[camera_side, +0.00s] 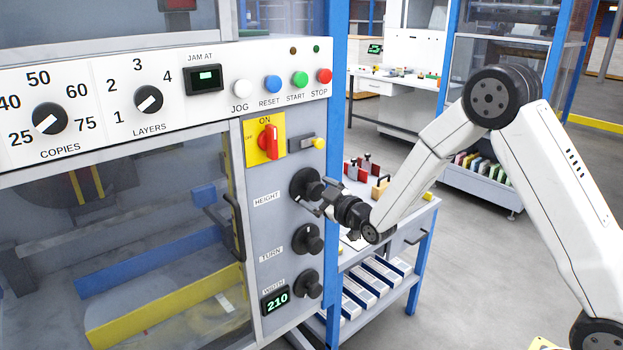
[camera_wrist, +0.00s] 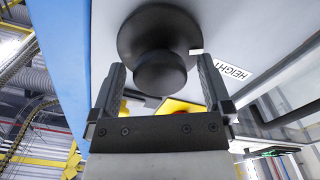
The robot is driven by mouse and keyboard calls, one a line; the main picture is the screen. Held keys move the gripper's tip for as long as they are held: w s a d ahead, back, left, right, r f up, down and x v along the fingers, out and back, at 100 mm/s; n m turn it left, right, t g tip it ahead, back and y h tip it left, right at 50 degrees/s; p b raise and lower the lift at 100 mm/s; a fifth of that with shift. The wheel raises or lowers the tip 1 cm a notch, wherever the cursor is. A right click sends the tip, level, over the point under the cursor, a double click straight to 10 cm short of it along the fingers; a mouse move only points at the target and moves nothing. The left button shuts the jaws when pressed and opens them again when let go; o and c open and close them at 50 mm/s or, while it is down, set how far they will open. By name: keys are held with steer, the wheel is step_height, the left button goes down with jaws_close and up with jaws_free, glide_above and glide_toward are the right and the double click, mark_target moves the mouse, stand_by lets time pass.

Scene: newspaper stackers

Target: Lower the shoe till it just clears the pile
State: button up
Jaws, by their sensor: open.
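The black HEIGHT knob (camera_side: 303,184) is the top one of three on the machine's grey side panel. My gripper (camera_side: 325,194) is open right at it. In the wrist view the knob's round grip (camera_wrist: 160,74) lies between the two open fingers (camera_wrist: 160,82), with a gap on each side. The HEIGHT label (camera_wrist: 232,73) is to the right there. Behind the machine's clear window are a blue bar (camera_side: 150,262) and a yellow bar (camera_side: 160,305). I cannot tell which part is the shoe, and no pile can be made out.
The TURN knob (camera_side: 308,239) and WIDTH knob (camera_side: 308,284) sit below, beside a display (camera_side: 275,300) reading 210. A red switch (camera_side: 269,142) on a yellow plate is above. A window handle (camera_side: 234,226) stands out at left. A cart (camera_side: 412,232) is behind my gripper.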

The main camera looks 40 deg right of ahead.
steer(key=s, duration=0.6)
steer(key=shift+s, duration=0.35)
stand_by(0.3)
steer(key=s+a+f+m+g, duration=0.1)
steer(key=s+f+m+g, duration=0.2)
steer(key=s+g, duration=0.4)
steer(key=s+a+f+m+g, duration=0.1)
steer(key=s+f+m+g, duration=0.1)
steer(key=s+g, duration=0.6)
steer(key=s+f, duration=0.1)
steer(key=s, duration=0.6)
steer(key=shift+a+f+m, duration=0.2)
steer(key=shift+a+m, duration=0.1)
steer(key=shift+m, duration=0.1)
